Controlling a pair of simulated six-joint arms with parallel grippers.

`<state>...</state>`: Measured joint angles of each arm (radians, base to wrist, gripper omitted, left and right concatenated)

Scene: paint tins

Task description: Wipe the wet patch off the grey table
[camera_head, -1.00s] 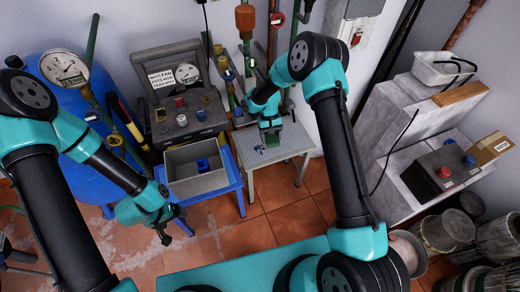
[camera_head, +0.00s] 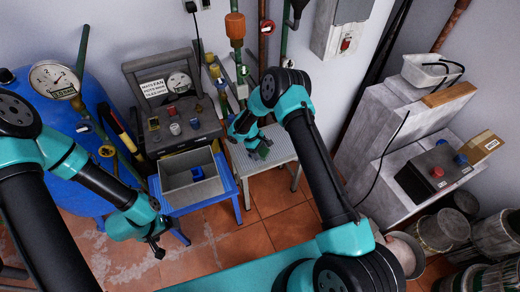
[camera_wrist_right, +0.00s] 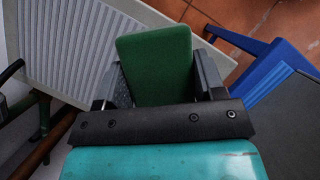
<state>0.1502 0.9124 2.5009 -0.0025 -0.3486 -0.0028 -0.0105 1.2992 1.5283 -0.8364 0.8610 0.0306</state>
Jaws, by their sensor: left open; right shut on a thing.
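The small grey table (camera_head: 283,142) with a ribbed top stands against the back wall; it also shows in the right wrist view (camera_wrist_right: 75,45). My right gripper (camera_head: 260,148) is over its top, shut on a green block, perhaps a sponge (camera_wrist_right: 155,65). I cannot tell whether the block touches the tabletop. No wet patch is discernible now; the gripper and block hide part of the top. My left gripper (camera_head: 157,250) is open and empty, low over the floor in front of the blue stool.
A grey bin (camera_head: 174,206) with a blue item (camera_head: 197,173) inside stands on a blue stool (camera_head: 212,208), left of the table. A dark gauge box (camera_head: 178,122) stands behind it. Pipes (camera_head: 236,60) run up the wall behind the table.

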